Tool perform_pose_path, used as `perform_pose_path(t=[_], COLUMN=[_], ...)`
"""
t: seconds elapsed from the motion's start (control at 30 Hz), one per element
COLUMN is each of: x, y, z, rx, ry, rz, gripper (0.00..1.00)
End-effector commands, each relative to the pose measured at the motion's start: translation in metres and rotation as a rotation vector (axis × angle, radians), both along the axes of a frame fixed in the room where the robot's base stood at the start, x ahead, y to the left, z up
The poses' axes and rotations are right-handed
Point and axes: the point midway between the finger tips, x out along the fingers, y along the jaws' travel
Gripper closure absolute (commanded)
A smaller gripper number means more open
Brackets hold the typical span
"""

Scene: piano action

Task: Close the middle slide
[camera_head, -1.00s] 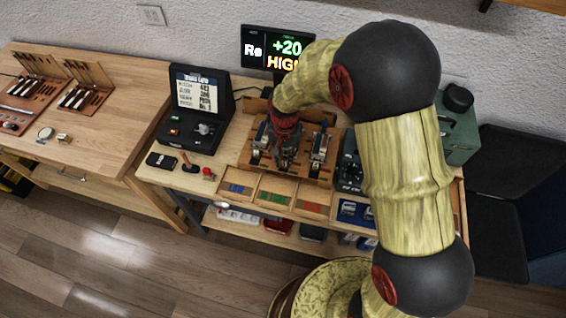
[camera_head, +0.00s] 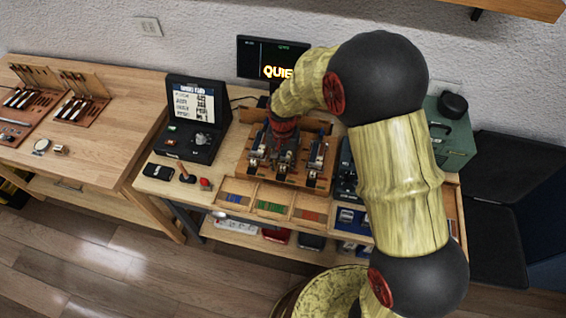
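The wooden piano-action stand (camera_head: 240,170) sits on the middle bench, with several small metal mechanisms on it. A left mechanism (camera_head: 257,146) and a right mechanism (camera_head: 318,157) show on either side of my gripper (camera_head: 284,152). My gripper is dark and points down over the middle of the stand. It largely hides the middle slide there, so I cannot tell how far open the slide is or whether I touch it. The fingers are too small and dark to read as open or shut.
A tray (camera_head: 262,217) with blue, green and red strips lies in front of the stand. A black display case (camera_head: 197,115) stands left, and a monitor (camera_head: 262,60) behind reads "QUIE", partly hidden by my arm. A green box (camera_head: 452,135) stands right.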

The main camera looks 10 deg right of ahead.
Motion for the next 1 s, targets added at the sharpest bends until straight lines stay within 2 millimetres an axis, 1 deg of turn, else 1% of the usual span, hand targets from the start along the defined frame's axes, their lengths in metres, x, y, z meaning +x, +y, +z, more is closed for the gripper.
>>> perform_pose_path(t=[0.07,0.17,0.27,0.5,0.63,0.8,1.0], x=[0.000,0.001,0.001,0.002,0.001,0.001,0.001], y=[0.000,0.000,0.000,0.000,0.000,0.000,0.000], z=[0.004,0.015,0.032,0.081,0.102,0.116,0.120], rx=[0.001,0.001,0.001,0.001,0.000,0.000,0.000], ry=[-0.001,-0.004,-0.005,-0.005,-0.002,0.000,0.000], rz=[0.000,0.000,0.000,0.000,0.000,0.000,0.000], gripper=[0.67,0.67,0.67,0.67,0.67,0.67,0.67])
